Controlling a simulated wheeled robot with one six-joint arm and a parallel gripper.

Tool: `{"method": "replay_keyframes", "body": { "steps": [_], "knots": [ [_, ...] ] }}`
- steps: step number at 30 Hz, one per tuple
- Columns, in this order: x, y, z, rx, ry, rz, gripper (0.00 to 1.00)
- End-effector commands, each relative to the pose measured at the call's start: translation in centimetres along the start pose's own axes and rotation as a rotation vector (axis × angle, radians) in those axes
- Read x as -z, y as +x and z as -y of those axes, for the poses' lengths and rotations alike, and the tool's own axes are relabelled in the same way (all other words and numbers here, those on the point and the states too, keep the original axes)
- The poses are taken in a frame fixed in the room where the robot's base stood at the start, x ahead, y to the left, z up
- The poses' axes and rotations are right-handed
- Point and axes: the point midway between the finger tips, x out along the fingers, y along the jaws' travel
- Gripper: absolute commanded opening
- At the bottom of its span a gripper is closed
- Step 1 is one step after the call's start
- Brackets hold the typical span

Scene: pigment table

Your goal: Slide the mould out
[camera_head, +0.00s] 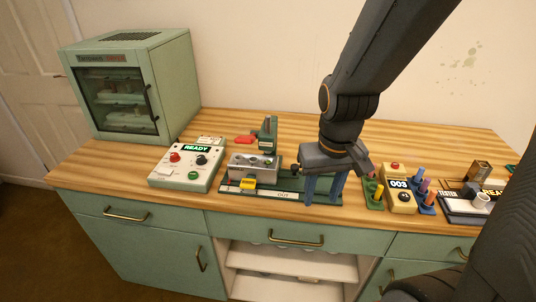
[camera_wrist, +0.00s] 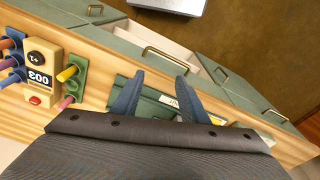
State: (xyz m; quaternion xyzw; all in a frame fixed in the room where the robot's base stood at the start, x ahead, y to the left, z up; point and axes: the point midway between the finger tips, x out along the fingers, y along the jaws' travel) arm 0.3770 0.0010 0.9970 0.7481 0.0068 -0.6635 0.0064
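A grey metal block with holes in its top, which looks like the mould (camera_head: 252,166), sits at the left part of a long green base (camera_head: 265,194) marked OUT. A small yellow piece (camera_head: 248,183) is at its front. My gripper (camera_head: 324,198) points down over the right end of the base, to the right of the block and apart from it. Its two blue fingers are spread, with no object visible between them. In the wrist view my gripper (camera_wrist: 158,82) also shows its fingers apart, with the green base below. The mould is mostly hidden there by my gripper.
A green press (camera_head: 268,135) stands behind the block, with a red piece (camera_head: 243,140) beside it. A control box (camera_head: 187,166) reading READY is at left. A yellow counter box (camera_head: 399,195) reading 003 and coloured pegs stand close right of my gripper. A green oven (camera_head: 175,90) is far left.

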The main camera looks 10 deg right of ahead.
Motion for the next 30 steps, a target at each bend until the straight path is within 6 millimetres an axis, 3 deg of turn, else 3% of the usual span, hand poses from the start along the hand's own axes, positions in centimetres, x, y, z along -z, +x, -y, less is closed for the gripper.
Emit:
{"method": "replay_keyframes", "body": {
  "steps": [9, 15, 20, 30],
  "knots": [
    [11.7, -1.0, 0.2, 0.011, -0.284, 0.073, 0.40],
    [16.5, -1.2, 0.5, 0.024, -0.428, 0.110, 0.40],
    [17.2, -0.6, 0.4, 0.029, -0.457, 0.122, 0.40],
    [16.5, 4.2, 0.3, 0.029, -0.453, 0.122, 0.40]
  ]
}}
